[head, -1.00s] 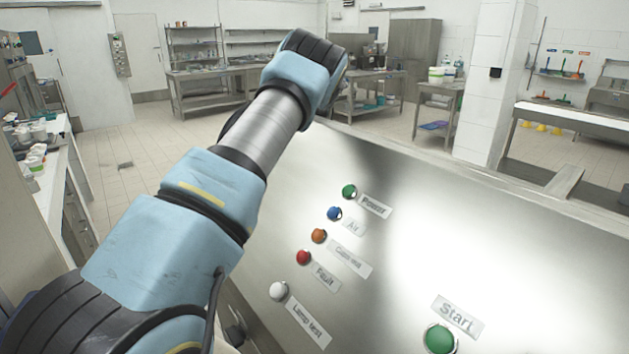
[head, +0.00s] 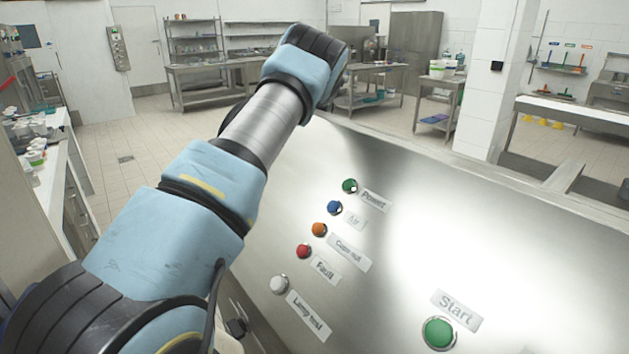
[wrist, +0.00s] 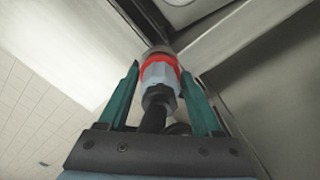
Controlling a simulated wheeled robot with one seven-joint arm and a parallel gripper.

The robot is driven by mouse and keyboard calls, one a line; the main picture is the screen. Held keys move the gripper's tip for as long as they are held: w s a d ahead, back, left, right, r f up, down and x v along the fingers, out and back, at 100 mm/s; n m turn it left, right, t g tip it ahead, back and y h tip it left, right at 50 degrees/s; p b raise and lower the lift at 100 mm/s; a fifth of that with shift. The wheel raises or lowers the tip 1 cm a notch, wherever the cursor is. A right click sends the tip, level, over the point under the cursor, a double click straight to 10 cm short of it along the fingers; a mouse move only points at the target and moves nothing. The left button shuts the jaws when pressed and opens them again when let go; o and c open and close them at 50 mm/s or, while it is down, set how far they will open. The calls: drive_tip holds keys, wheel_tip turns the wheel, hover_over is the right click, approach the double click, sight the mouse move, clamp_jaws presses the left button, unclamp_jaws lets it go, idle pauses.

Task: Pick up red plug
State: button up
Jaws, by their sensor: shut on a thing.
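The red plug (wrist: 160,75) shows in the wrist view, with a red ring around a pale grey body and a dark cable end toward the camera. My gripper (wrist: 160,78) has its two green fingers on either side of the plug and is shut on it. The far end of the plug is close to a dark metal corner; whether it touches there I cannot tell. In the head view my arm reaches up and away over the steel panel, and neither the gripper nor the plug is visible there.
The steel panel (head: 530,240) with several coloured buttons, including a green Start button (head: 438,333), fills the front right of the head view. A white counter (head: 45,190) stands at left. Tiled floor lies open beyond. Metal surfaces crowd the plug in the wrist view.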

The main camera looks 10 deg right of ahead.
clamp_jaws()
drive_tip(key=shift+r, duration=0.1)
wheel_tip(320, 180, up, 10)
drive_tip(key=b, duration=0.4)
idle(0.8)
